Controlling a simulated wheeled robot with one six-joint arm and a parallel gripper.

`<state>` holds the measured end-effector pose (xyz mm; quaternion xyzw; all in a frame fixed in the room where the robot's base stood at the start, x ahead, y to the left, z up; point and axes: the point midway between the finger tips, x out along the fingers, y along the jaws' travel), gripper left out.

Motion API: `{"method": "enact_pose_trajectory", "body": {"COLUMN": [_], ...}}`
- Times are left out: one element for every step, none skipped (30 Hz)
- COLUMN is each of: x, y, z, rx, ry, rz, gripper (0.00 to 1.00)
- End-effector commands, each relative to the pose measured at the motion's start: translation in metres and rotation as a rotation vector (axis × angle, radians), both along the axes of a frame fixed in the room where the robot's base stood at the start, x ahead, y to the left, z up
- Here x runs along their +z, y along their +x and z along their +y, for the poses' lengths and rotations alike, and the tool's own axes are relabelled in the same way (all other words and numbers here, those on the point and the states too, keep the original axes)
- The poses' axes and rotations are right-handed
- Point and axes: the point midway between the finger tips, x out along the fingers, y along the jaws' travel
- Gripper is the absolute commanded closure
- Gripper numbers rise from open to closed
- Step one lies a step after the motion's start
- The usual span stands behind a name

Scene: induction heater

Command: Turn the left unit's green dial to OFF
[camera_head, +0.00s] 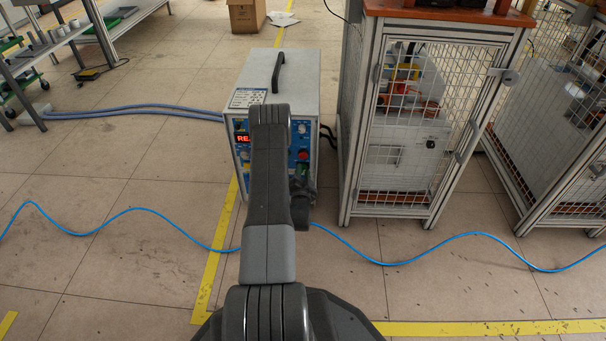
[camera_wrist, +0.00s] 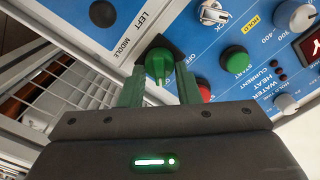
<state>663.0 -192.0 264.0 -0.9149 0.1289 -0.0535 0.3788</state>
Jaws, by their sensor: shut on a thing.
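The heater unit (camera_head: 306,85) is a grey box with a blue front panel and a black top handle. It stands on the floor, and my arm covers much of its front. In the wrist view its blue panel (camera_wrist: 200,45) is close and tilted. The green dial (camera_wrist: 160,64) sits on a black square plate. My gripper (camera_wrist: 160,78) has its two green fingers on either side of the dial and is shut on it. In the head view my gripper is mostly hidden behind my arm.
A mesh-sided frame cabinet (camera_head: 425,130) stands right of the unit. A blue cable (camera_head: 130,210) crosses the floor. Hoses (camera_head: 130,109) run left from the unit.

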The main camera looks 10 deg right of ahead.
Motion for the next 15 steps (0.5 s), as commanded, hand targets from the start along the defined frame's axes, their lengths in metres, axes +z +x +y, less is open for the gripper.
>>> {"method": "enact_pose_trajectory", "body": {"x": [-0.0003, -0.0003, -0.0003, -0.0003, -0.0004, -0.0003, -0.0003, -0.0002, -0.0002, -0.0002, -0.0001, -0.0001, 0.0000, 0.0000, 0.0001], "y": [-0.0003, -0.0003, -0.0003, -0.0003, -0.0004, -0.0003, -0.0003, -0.0003, -0.0004, -0.0004, -0.0004, -0.0003, -0.0003, -0.0003, -0.0003], "z": [0.0001, 0.0001, 0.0001, 0.0001, 0.0002, 0.0002, 0.0002, 0.0003, 0.0005, 0.0005, 0.0005, 0.0006, 0.0007, 0.0008, 0.0010], "rx": [0.000, 0.000, -0.001, -0.001, -0.001, -0.001, -0.001, 0.000, 0.000, 0.000, 0.000, 0.000, 0.000, 0.000, 0.000], "ry": [-0.002, -0.004, -0.007, -0.011, -0.017, -0.028, -0.036, -0.047, -0.065, -0.078, -0.096, -0.120, -0.139, -0.161, -0.192], "rz": [0.001, 0.001, 0.003, 0.004, 0.006, 0.009, 0.011, 0.015, 0.020, 0.024, 0.029, 0.036, 0.041, 0.048, 0.057], "gripper": [0.93, 0.93, 0.93, 0.93, 0.93, 0.93, 0.93, 0.93, 0.93, 0.93, 0.93, 0.93, 0.93, 0.93, 0.93]}}
